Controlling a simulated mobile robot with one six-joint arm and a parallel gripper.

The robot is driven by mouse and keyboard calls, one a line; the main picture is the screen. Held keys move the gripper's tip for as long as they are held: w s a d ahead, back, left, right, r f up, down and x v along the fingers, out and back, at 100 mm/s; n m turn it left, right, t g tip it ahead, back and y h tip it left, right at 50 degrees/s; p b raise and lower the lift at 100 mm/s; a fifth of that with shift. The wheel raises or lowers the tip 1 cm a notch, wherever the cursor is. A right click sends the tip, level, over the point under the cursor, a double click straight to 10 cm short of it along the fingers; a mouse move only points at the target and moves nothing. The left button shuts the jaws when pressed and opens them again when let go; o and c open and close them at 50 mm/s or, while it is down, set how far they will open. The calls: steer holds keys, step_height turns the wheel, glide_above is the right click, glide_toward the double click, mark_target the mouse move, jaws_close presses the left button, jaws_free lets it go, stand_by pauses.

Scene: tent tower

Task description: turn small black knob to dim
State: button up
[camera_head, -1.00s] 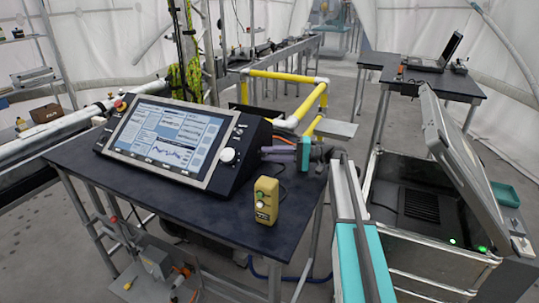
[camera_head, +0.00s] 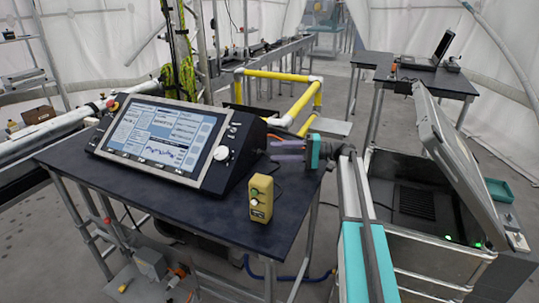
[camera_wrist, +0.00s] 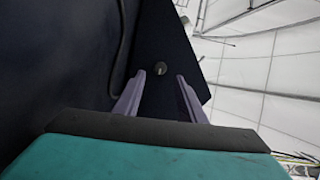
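A black console (camera_head: 247,150) with a lit screen (camera_head: 158,138) stands on a dark table. The wrist view shows a small, dark, round knob (camera_wrist: 159,68) with a grey face on the console's dark side panel (camera_wrist: 172,45). My gripper (camera_head: 274,150) is beside the console's right side, pointing at it. It also shows in the wrist view (camera_wrist: 160,78), open, with two purple fingers apart. The knob appears between the fingertips; I cannot tell how far ahead it is. The side panel is hidden in the head view. A larger white knob (camera_head: 222,153) is on the console's front.
A yellow box with buttons (camera_head: 261,198) stands on the table (camera_head: 200,205) near its front right edge. A cable (camera_wrist: 124,45) runs beside the console in the wrist view. An open case (camera_head: 455,150) is at right, and yellow rails (camera_head: 285,75) are behind.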

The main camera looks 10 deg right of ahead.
steer(key=b+v, duration=0.1)
steer(key=v, duration=0.7)
steer(key=shift+d, duration=0.25)
